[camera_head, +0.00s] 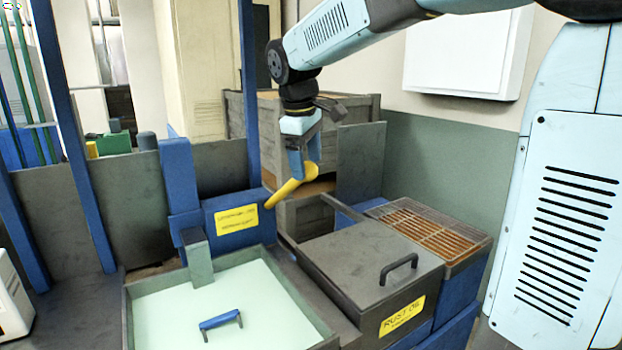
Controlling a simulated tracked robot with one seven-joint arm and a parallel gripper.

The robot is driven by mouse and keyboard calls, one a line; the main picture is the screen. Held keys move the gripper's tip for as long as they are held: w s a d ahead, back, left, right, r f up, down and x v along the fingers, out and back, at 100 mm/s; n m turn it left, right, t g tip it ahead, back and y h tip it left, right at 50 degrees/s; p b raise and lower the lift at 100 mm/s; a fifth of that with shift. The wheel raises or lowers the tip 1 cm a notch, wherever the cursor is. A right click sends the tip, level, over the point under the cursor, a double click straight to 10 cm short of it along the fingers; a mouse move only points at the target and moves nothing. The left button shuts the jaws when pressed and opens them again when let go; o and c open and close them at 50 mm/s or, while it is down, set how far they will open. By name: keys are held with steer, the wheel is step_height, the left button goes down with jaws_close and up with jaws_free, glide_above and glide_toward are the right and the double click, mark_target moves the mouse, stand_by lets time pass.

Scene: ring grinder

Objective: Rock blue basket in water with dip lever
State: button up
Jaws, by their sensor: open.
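The yellow dip lever (290,188) slants up to the right from beside a blue box with a yellow label (236,218). My gripper (305,172) points down at the lever's upper end and is open; I cannot tell whether its fingers touch the lever. The tank (127,322) at the front holds pale green water (190,297). A blue handle (221,320) shows at the water surface, near the tank's front. It may belong to the blue basket; no basket body is visible under the opaque water.
A dark lidded box marked rust oil (350,255) stands right of the tank, with a raised black handle (398,267). A rusty grate (432,232) lies beyond it. A grey-green post (197,258) stands at the tank's back edge. A wooden crate (360,105) is behind my gripper.

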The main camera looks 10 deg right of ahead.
mark_target(309, 178)
steer(key=shift+x, duration=2.55)
jaws_close()
